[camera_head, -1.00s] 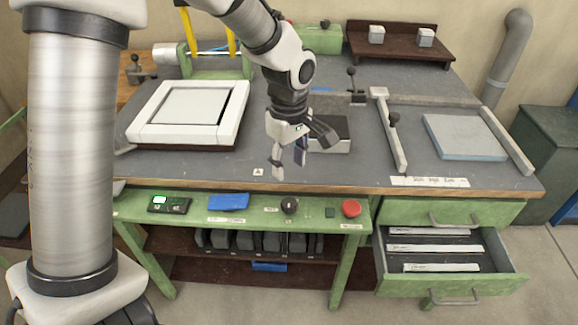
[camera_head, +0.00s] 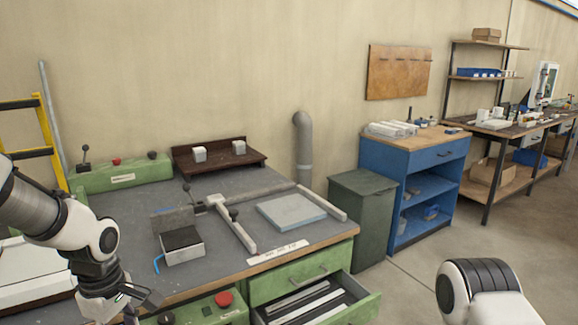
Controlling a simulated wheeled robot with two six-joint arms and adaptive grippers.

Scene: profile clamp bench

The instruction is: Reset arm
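My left arm comes in from the left edge in the head view and hangs over the front left of the clamp bench (camera_head: 225,278). Its gripper (camera_head: 130,306) points down near the bench's front edge. The fingertips are cut off by the bottom of the frame, so I cannot tell how far apart they are. I see nothing held in the visible part of it. Of my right arm, only a white and dark link shows at the bottom right, over the floor. Its gripper is out of view.
The bench carries a black-topped block (camera_head: 183,243), a grey-blue plate (camera_head: 291,211) between rails, and a brown rack (camera_head: 222,158) with two white blocks. An open drawer (camera_head: 318,303) juts out in front. A red button (camera_head: 224,299) is on the front panel. A blue cabinet (camera_head: 424,185) stands right.

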